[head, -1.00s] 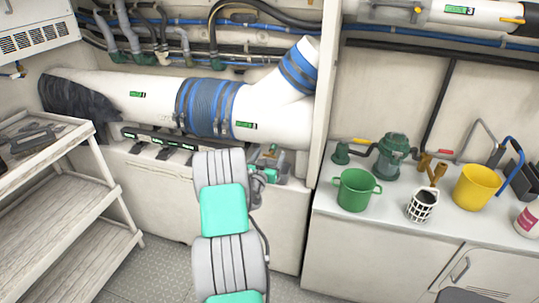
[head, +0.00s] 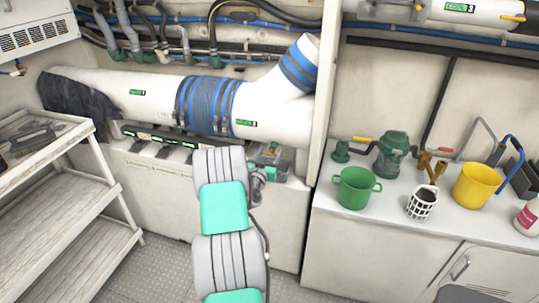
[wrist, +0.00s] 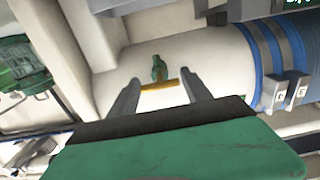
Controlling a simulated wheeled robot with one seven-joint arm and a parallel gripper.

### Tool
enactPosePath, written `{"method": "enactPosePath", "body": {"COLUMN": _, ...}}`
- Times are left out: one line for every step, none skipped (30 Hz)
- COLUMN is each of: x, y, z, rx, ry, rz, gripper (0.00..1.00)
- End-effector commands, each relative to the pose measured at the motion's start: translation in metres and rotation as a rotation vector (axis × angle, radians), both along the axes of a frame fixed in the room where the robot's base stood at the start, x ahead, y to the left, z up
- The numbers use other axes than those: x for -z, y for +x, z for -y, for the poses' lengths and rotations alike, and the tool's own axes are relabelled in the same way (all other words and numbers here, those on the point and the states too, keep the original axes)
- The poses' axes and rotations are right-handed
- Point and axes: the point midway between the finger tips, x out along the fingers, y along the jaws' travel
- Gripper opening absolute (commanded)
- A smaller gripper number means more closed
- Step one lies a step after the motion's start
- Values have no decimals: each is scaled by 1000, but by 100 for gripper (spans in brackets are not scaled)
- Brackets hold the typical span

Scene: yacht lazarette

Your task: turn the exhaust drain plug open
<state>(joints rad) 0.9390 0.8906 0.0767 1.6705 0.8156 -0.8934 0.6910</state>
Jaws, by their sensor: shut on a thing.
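The exhaust drain plug (wrist: 158,68) shows in the wrist view as a small green fitting on the white exhaust pipe (wrist: 222,62), with a brass-coloured crossbar handle (wrist: 160,85). My gripper (wrist: 160,80) has one finger at each end of this crossbar and is shut on it. The crossbar lies slightly tilted across the gap between the fingertips. In the head view the white exhaust pipe (head: 275,122) runs along the back wall, and my arm stands in front of it. The plug and my fingertips cannot be made out there.
A blue hose section (head: 208,105) with metal clamps joins the pipe; its clamps are right of my fingers in the wrist view. The counter at right holds a green pot (head: 355,190), a white basket (head: 421,205) and a yellow bucket (head: 476,186). A shelf rack (head: 80,190) stands left.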

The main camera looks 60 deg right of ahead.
Motion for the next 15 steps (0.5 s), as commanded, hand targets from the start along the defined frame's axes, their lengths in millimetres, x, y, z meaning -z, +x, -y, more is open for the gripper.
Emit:
{"method": "enactPosePath", "body": {"x": 0, "y": 0, "z": 0, "rx": -1, "ry": 0, "rz": -1, "gripper": 17}}
{"method": "enactPosePath", "body": {"x": 0, "y": 0, "z": 0, "rx": 0, "ry": 0, "rz": -3, "gripper": 17}}
{"method": "enactPosePath", "body": {"x": 1, "y": 0, "z": 0, "rx": 0, "ry": -1, "rz": -6, "gripper": 17}}
{"method": "enactPosePath", "body": {"x": 1, "y": 0, "z": 0, "rx": 0, "ry": -2, "rz": -10, "gripper": 17}}
{"method": "enactPosePath", "body": {"x": 1, "y": 0, "z": 0, "rx": 0, "ry": -2, "rz": -14, "gripper": 17}}
{"method": "enactPosePath", "body": {"x": 1, "y": 0, "z": 0, "rx": 0, "ry": -2, "rz": -22, "gripper": 17}}
{"method": "enactPosePath", "body": {"x": 1, "y": 0, "z": 0, "rx": 0, "ry": -4, "rz": -29, "gripper": 17}}
{"method": "enactPosePath", "body": {"x": 2, "y": 0, "z": 0, "rx": 0, "ry": -5, "rz": -39, "gripper": 17}}
{"method": "enactPosePath", "body": {"x": 2, "y": 0, "z": 0, "rx": 0, "ry": -8, "rz": -52, "gripper": 17}}
{"method": "enactPosePath", "body": {"x": 2, "y": 0, "z": 0, "rx": 0, "ry": -10, "rz": -65, "gripper": 17}}
{"method": "enactPosePath", "body": {"x": 1, "y": 0, "z": 0, "rx": 0, "ry": -14, "rz": -79, "gripper": 17}}
{"method": "enactPosePath", "body": {"x": 2, "y": 0, "z": 0, "rx": 1, "ry": -17, "rz": -101, "gripper": 17}}
{"method": "enactPosePath", "body": {"x": 3, "y": 0, "z": 0, "rx": 1, "ry": -19, "rz": -119, "gripper": 17}}
{"method": "enactPosePath", "body": {"x": 3, "y": 0, "z": 0, "rx": 1, "ry": -22, "rz": -137, "gripper": 17}}
{"method": "enactPosePath", "body": {"x": 2, "y": 0, "z": 0, "rx": 1, "ry": -27, "rz": -165, "gripper": 17}}
